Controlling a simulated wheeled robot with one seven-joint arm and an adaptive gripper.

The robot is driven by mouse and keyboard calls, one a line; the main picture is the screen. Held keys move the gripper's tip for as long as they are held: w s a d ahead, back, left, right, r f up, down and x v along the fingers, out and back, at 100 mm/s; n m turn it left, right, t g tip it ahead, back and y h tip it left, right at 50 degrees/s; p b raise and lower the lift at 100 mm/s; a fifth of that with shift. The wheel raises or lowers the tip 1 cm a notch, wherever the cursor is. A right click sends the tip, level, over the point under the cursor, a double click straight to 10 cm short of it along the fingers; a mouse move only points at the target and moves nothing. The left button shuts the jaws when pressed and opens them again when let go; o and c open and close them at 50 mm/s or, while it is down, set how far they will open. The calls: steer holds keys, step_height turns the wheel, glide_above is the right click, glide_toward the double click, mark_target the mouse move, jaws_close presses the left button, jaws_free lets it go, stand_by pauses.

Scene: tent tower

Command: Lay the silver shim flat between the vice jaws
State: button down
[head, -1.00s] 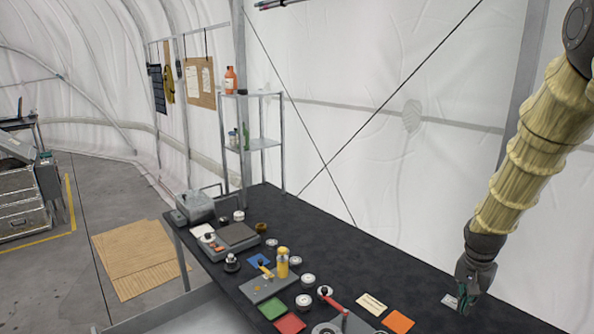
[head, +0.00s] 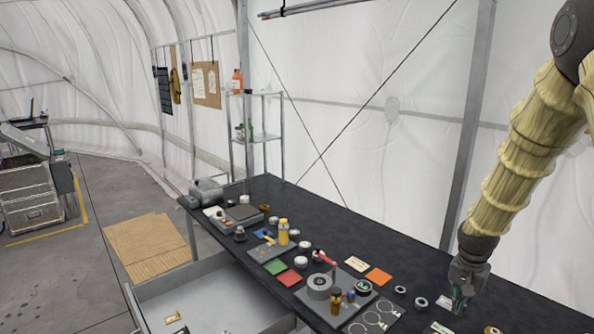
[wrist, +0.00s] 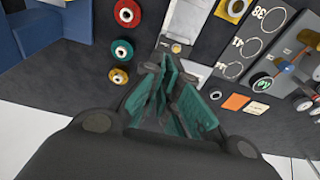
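My gripper (head: 462,295) hangs low over the right part of the dark table, fingers pointing down. In the wrist view its teal-padded fingers (wrist: 172,85) lie close together, and whether anything is between them is unclear. A pale, silvery flat piece (wrist: 196,72) lies just beyond the fingertips, partly hidden by them; it may be the silver shim. A small pale piece (head: 444,302) shows beside my gripper in the head view. I cannot make out the vice jaws for certain. A blue block (wrist: 38,28) stands at the upper left of the wrist view.
The dark table (head: 400,250) holds a grey round fixture (head: 319,286), rings on a board (head: 376,318), an orange card (head: 379,277) and several small parts. An open drawer (head: 215,300) juts from the table's front.

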steer(key=s+a+f+n, duration=0.1)
steer(key=a+f+n, duration=0.1)
steer(key=a+f, duration=0.2)
steer(key=s+a+f+n, duration=0.2)
steer(key=a+f, duration=0.3)
steer(key=a, duration=0.4)
steer(key=s+a+f+n, duration=0.1)
steer(key=a+f+n, duration=0.2)
steer(key=a, duration=0.4)
steer(key=shift+s+a+f+n+t+y, duration=0.15)
steer(key=shift+f+n+t+y, duration=0.15)
steer(key=shift+f, duration=0.55)
steer(key=s+a+f+n, duration=0.2)
steer(key=s+a+f, duration=0.1)
steer(key=s+a, duration=0.15)
step_height(320, 180, down, 10)
steer(key=b, duration=1)
steer(key=shift+w+a+y, duration=0.25)
steer(key=shift+w+y, duration=0.05)
steer(key=shift+w, duration=0.1)
steer(key=shift+r, duration=0.1)
